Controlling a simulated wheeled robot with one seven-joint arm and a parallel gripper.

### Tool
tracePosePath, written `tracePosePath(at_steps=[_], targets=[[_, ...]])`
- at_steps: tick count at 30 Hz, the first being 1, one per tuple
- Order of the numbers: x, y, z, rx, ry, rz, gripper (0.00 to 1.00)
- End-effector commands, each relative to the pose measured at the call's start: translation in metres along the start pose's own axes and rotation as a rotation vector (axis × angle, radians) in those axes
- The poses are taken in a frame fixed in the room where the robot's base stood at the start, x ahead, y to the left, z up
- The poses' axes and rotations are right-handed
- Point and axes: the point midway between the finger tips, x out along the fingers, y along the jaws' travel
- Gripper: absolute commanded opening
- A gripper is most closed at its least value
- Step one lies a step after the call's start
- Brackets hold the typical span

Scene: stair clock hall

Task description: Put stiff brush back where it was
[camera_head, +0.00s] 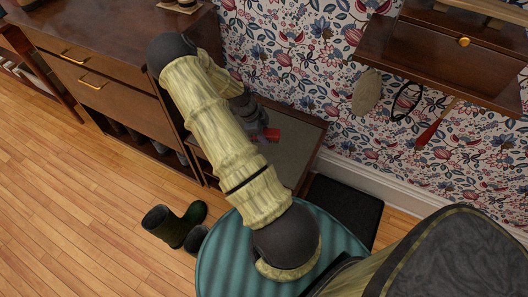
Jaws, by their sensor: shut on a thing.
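My arm reaches away from me over a low shelf, and my gripper (258,124) is small and partly hidden behind my arm. It is shut on a short red thing (271,135), which I take to be the stiff brush. Its bristles cannot be made out. The brush is over the low brown shelf with a grey top (288,150) against the wall. Whether it touches that top I cannot tell.
A wall shelf (440,58) at the right has a beige oval thing (367,92), a black loop (406,102) and a red-handled thing (432,127) hanging below. A drawer cabinet (105,75) stands left. Green boots (172,224) and a dark mat (345,207) lie on the floor.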

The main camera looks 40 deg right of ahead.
Motion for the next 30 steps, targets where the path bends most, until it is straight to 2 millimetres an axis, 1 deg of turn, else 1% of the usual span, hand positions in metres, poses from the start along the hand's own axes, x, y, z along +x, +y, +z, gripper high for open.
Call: tracePosePath(at_steps=[2, 10, 13, 23, 30], targets=[[0.007, 0.0, 0.002, -0.001, 0.001, 0.002, 0.19], [0.05, 0.001, 0.02, -0.003, 0.001, 0.002, 0.19], [0.057, 0.0, 0.023, -0.002, 0.001, 0.0, 0.19], [0.059, 0.0, 0.024, -0.002, 0.001, 0.0, 0.19], [0.088, 0.0, 0.036, -0.003, 0.001, 0.001, 0.19]])
